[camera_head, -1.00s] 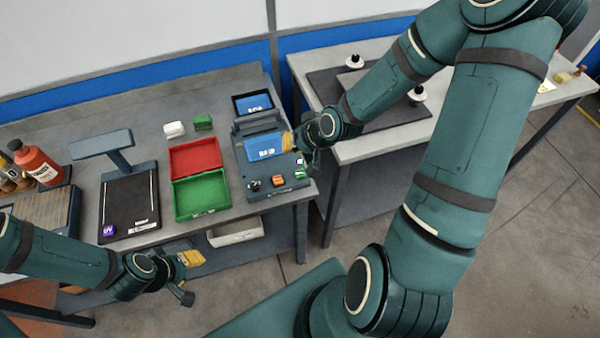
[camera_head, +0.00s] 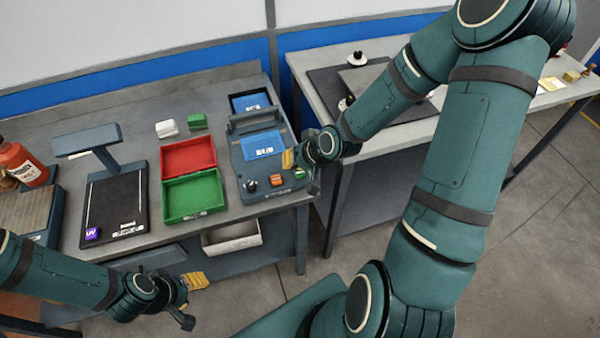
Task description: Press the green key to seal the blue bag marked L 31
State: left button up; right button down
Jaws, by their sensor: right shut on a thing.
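The blue bag (camera_head: 263,144) lies over the top of the dark sealing machine (camera_head: 244,170). It carries a small white label, too small to read. The green key (camera_head: 299,174) is at the machine's front right, beside an orange key (camera_head: 276,180). My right gripper (camera_head: 288,160), with yellow fingertips, is at the bag's lower right corner, just above and left of the green key. It is shut on the bag, though its grip is hard to see. My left gripper (camera_head: 198,280) is off the bench's front edge, away from the bag; its jaw opening is unclear.
A red tray (camera_head: 163,160) and a green tray (camera_head: 222,193) stand left of the machine. A white bin (camera_head: 230,245) sits below. My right arm spans the gap to the second table (camera_head: 310,65).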

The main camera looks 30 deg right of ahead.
aim_at(294, 171)
jog(key=shift+f, duration=0.1)
dwell(1.1)
jog(key=shift+f+b, duration=0.3)
jog(key=shift+f+b, duration=0.4)
jog(key=shift+f, duration=0.05)
dwell(0.6)
jog(key=shift+r, duration=0.15)
jog(key=shift+r+p, duration=0.75)
jog(key=shift+p, duration=0.1)
notch_tip(294, 171, up, 5)
jog(key=p, duration=0.4)
jog(key=shift+p, duration=0.3)
